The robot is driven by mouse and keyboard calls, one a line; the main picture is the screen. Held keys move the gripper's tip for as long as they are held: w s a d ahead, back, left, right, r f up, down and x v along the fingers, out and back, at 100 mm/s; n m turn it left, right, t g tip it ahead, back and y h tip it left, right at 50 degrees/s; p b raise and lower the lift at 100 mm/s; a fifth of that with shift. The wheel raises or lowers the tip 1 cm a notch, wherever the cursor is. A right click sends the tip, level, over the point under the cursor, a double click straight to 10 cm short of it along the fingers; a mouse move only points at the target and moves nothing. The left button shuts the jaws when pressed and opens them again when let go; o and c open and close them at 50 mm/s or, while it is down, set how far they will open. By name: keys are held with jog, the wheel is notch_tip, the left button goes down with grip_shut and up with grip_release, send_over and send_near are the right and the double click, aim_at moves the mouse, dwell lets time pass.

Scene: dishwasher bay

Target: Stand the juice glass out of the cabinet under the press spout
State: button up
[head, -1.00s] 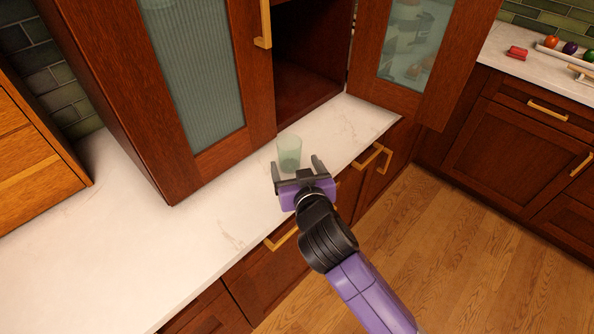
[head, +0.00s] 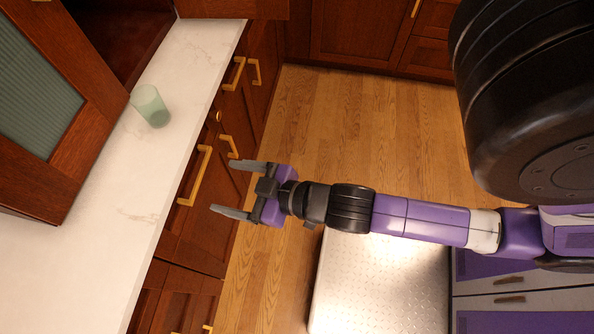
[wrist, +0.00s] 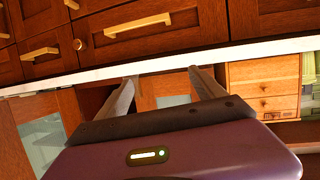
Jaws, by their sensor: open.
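The juice glass (head: 151,106), pale green and see-through, stands empty on the white counter (head: 185,65) in the head view, in front of the open wooden cabinet (head: 122,38). My gripper (head: 224,188) is open and empty, off the counter's front edge, below and right of the glass in the picture. Its fingers point toward the counter, and a clear gap separates them from the glass. In the wrist view the open fingers (wrist: 162,77) hold nothing, and the glass does not show. The press spout is in neither view.
The cabinet's ribbed-glass door (head: 40,95) hangs open above the counter, left of the glass. Drawers with brass handles (head: 195,176) line the counter front. Wooden floor (head: 345,110) is clear between this counter and the far cabinets (head: 365,35).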

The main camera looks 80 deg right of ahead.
jog(key=s+a+r+y, duration=0.1)
jog(key=s+a, duration=0.1)
jog(key=s, duration=0.5)
jog(key=shift+a+r+n, duration=0.2)
jog(key=shift+a+n, duration=0.1)
jog(key=shift+a, duration=0.05)
jog(key=shift+o, duration=0.2)
jog(key=s+a+r, duration=0.1)
jog(key=s+r, duration=0.3)
jog(key=s, duration=0.2)
jog(key=shift+s+a+r+t, duration=0.25)
jog(key=shift+s+a+t, duration=0.05)
jog(key=shift+s+a, duration=0.1)
jog(key=shift+o, duration=0.3)
jog(key=shift+s+r, duration=0.25)
jog(key=shift+d, duration=0.1)
